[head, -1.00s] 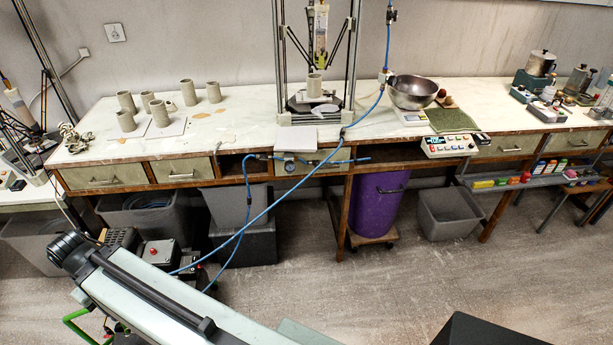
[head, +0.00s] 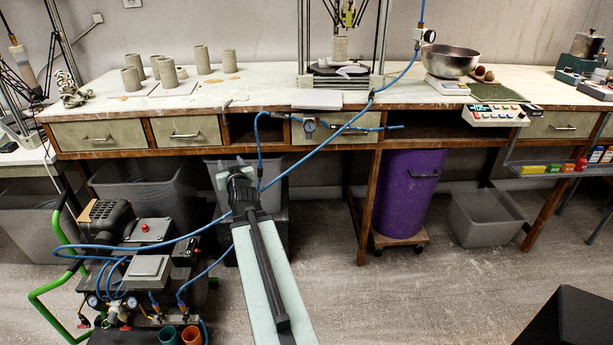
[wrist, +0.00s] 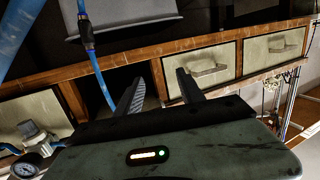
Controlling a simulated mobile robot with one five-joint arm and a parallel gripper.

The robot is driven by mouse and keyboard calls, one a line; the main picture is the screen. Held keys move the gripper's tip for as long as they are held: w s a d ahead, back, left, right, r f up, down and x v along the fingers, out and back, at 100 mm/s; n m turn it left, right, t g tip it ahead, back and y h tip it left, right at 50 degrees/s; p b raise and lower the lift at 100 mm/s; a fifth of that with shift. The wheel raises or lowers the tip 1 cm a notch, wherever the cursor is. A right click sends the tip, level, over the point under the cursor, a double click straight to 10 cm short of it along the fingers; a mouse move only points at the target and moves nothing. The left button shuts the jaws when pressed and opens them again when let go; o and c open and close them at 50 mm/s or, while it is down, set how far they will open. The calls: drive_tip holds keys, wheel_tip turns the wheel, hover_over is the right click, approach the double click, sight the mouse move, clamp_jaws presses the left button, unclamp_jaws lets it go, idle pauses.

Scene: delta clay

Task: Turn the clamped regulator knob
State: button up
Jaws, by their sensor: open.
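The regulator (head: 309,125), with its small round gauge, is mounted at the bench's front edge, beside a drawer, with blue hose running to it. In the wrist view the regulator (wrist: 38,134) is at the lower left, its gauge below, cut by the frame edge.
Blue hose (head: 285,172) crosses near my gripper. A compressor cart (head: 140,250) with a green handle stands at the lower left. A purple bin (head: 408,195) and grey tubs are under the bench (head: 270,97). Floor in front of the purple bin is clear.

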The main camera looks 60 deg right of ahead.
drive_tip(key=s+d+f+m+g+h+b, duration=0.1)
drive_tip(key=s+d+f+m+h+b, duration=0.15)
drive_tip(key=s+d+h+b, duration=0.6)
drive_tip(key=m+g+h+p, duration=0.1)
drive_tip(key=m+g+h, duration=0.1)
drive_tip(key=m+g, duration=0.15)
approach(309, 138)
drive_tip(key=d, duration=0.2)
drive_tip(key=shift+t, duration=0.45)
drive_tip(key=p+x, duration=0.1)
drive_tip(key=x, duration=0.4)
drive_tip(key=p+x, duration=0.1)
drive_tip(key=x, duration=0.1)
drive_tip(key=shift+w+a+r+p, duration=0.1)
drive_tip(key=shift+w+r+p, duration=0.2)
drive_tip(key=shift+r, duration=0.05)
clamp_jaws()
